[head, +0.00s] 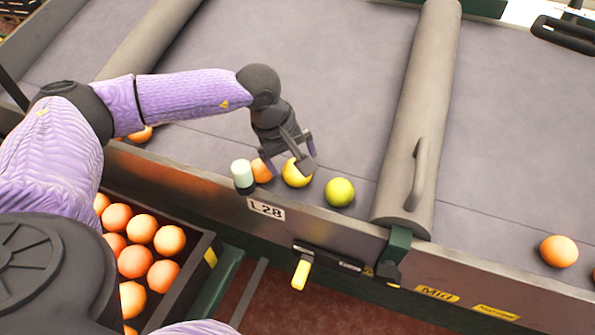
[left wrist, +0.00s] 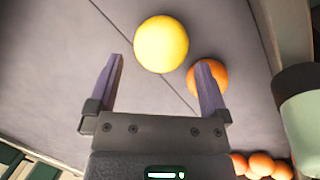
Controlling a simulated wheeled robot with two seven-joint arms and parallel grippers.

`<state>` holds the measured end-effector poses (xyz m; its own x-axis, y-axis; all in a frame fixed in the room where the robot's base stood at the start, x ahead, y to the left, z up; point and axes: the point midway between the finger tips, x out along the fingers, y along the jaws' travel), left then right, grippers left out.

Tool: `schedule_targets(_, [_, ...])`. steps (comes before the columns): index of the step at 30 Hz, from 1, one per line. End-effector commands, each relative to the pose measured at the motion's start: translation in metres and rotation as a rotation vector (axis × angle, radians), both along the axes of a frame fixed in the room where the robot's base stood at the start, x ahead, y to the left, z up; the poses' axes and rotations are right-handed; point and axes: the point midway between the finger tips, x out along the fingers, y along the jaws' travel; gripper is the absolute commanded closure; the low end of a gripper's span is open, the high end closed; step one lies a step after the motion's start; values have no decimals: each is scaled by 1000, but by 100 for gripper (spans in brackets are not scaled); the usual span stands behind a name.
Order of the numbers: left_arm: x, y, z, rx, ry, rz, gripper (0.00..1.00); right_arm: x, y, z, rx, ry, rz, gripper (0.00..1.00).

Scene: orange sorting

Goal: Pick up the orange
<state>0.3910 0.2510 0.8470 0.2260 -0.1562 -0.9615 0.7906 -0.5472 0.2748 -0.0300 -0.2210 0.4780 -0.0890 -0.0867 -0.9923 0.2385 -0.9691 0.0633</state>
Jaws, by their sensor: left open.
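My left gripper (head: 288,160) is open and empty, pointing down over the belt close to the fruit. An orange (head: 262,171) lies on the belt at the front wall, beside one finger. In the left wrist view the orange (left wrist: 219,74) is partly hidden behind the right-hand finger of the open left gripper (left wrist: 160,66). A yellow fruit (head: 296,176) lies just right of the orange; in the left wrist view this yellow fruit (left wrist: 161,43) is ahead of the gap between the fingers. Another orange (head: 558,251) lies on the right-hand belt. My right gripper is not in view.
A green fruit (head: 340,192) lies right of the yellow one. A pale-topped cylinder (head: 242,174) stands on the front wall (head: 330,232) near the orange. A grey divider (head: 414,120) with a handle separates the belts. A crate of several oranges (head: 205,262) is below left.

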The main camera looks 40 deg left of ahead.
Motion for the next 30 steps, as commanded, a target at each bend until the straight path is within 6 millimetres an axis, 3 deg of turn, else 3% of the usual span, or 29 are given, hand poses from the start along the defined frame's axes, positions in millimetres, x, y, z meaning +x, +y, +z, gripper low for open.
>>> schedule_targets(5, [7,-4,-39,0,4,0,0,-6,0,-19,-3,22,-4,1])
schedule_targets(11, [8,-4,-39,0,0,2,0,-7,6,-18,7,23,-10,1])
schedule_targets(14, [8,-4,-38,0,0,2,17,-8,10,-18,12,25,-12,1])
schedule_targets(23, [8,-4,-38,-1,1,2,80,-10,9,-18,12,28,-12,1])
schedule_targets(30, [8,-4,-32,-2,-1,2,80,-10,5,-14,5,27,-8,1])
